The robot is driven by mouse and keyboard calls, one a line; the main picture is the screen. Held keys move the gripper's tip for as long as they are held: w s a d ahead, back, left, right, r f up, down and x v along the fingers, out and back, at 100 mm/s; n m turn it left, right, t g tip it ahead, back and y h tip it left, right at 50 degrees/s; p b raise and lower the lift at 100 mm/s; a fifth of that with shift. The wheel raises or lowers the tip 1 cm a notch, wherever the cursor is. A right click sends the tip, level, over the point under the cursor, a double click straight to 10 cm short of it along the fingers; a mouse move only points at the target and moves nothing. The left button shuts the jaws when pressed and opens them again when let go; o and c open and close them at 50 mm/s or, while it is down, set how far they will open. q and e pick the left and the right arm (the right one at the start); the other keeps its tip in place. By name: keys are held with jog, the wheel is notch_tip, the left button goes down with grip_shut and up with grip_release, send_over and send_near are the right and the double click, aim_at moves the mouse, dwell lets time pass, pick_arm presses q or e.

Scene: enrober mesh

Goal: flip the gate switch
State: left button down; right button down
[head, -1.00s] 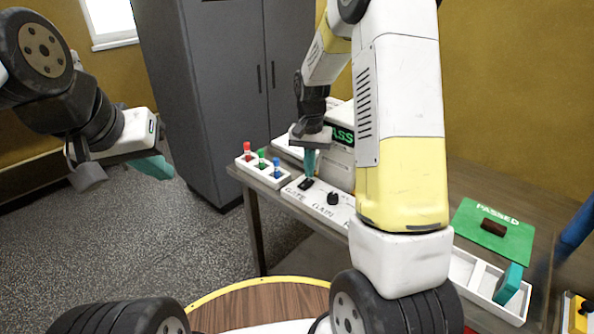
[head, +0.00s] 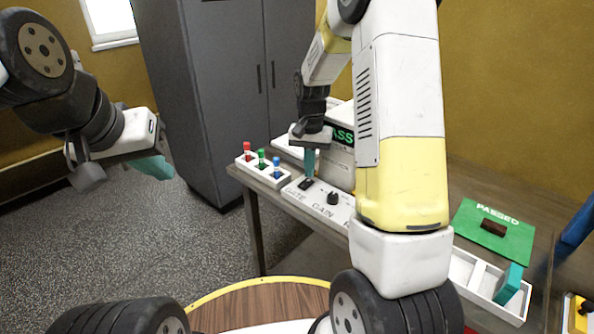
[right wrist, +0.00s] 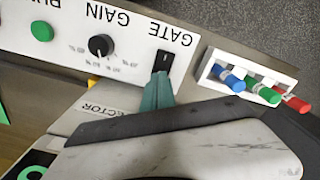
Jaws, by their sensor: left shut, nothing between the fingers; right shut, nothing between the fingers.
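The gate switch (right wrist: 162,61) is a small black rocker on a white panel, beside the word GATE in the right wrist view. In the head view the switch (head: 305,184) sits at the panel's left end. My right gripper (head: 310,172) is shut and empty, pointing down with its teal fingertips at the switch. In the right wrist view the fingertips (right wrist: 162,78) are at the switch's near edge; I cannot tell whether they touch it. My left gripper (head: 160,168) is shut and empty, in the air at the left, away from the table.
A white rack (head: 262,172) with red, green and blue vials stands beside the panel. The GAIN knob (right wrist: 100,45) and a green button (right wrist: 42,31) are on the same panel. A green PASSED mat (head: 510,240) with a brown bar and a white tray (head: 470,270) lie at right.

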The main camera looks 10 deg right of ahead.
aim_at(309, 180)
jog(key=shift+f, duration=0.9)
dwell(0.7)
jog(key=shift+r, duration=3.55)
jog(key=s+r+n+t+y, duration=0.2)
jog(key=s+r+t, duration=0.1)
jog(key=s+r, duration=0.95)
jog(key=s+a+r+n+t, duration=0.2)
jog(key=s+n+t, duration=0.1)
jog(key=s, duration=0.8)
jog(key=shift+s+r, duration=0.35)
jog(key=shift+a, duration=0.1)
